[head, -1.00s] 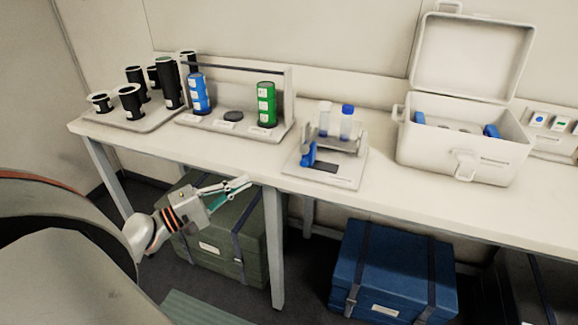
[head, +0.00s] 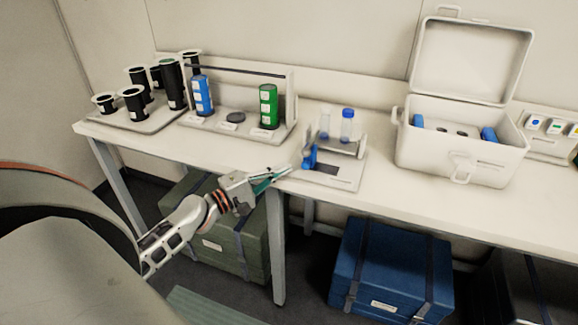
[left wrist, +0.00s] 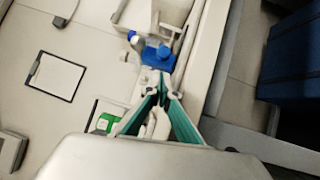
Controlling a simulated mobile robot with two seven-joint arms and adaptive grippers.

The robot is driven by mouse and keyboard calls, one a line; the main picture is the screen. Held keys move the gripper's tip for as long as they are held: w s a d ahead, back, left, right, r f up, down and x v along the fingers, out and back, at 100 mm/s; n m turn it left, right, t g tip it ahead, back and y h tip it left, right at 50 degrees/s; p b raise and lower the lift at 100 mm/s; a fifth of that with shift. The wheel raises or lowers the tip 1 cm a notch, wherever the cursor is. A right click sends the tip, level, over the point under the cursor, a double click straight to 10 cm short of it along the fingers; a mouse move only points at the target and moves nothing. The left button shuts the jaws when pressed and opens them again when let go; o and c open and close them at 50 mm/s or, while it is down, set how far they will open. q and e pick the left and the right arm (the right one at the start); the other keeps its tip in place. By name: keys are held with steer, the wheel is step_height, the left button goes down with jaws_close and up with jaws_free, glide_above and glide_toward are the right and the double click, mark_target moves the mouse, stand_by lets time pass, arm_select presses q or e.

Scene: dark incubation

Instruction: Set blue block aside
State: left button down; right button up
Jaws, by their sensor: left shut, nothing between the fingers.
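The blue block (head: 310,156) stands upright at the left front of a small tube rack (head: 345,172) on the bench. In the left wrist view the blue block (left wrist: 152,57) lies just beyond my fingertips. My left gripper (head: 287,171) is at the bench's front edge, left of the rack, pointing toward the block. Its teal fingers are closed together with nothing between them, apart from the block; they also show in the left wrist view (left wrist: 163,88). My right gripper is in neither view.
Two tubes (head: 347,122) stand in the rack. A holder with a blue bottle (head: 202,95) and a green bottle (head: 268,107) is behind left. An open white case (head: 455,150) stands right. A green crate (head: 228,250) and a blue crate (head: 388,270) sit under the bench.

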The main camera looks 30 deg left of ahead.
mark_target(314, 185)
arm_select(q)
steer(key=shift+w+d+r, duration=0.15)
steer(key=shift+d, duration=0.3)
steer(key=shift+w+d+r, duration=0.15)
steer(key=shift+d, duration=0.25)
steer(key=shift+w+d+p, duration=0.15)
steer(key=shift+d+p, duration=0.05)
steer(key=shift+p, duration=0.1)
steer(key=shift+f, duration=0.1)
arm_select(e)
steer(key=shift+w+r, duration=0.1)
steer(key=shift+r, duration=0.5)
arm_select(q)
steer(key=shift+d, duration=0.15)
steer(key=d, duration=0.2)
steer(key=w+d, duration=0.1)
steer(key=d, duration=0.3)
steer(key=shift+w+d, duration=0.3)
steer(key=shift+d, duration=0.05)
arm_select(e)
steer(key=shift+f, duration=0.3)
arm_select(q)
steer(key=shift+b, duration=0.3)
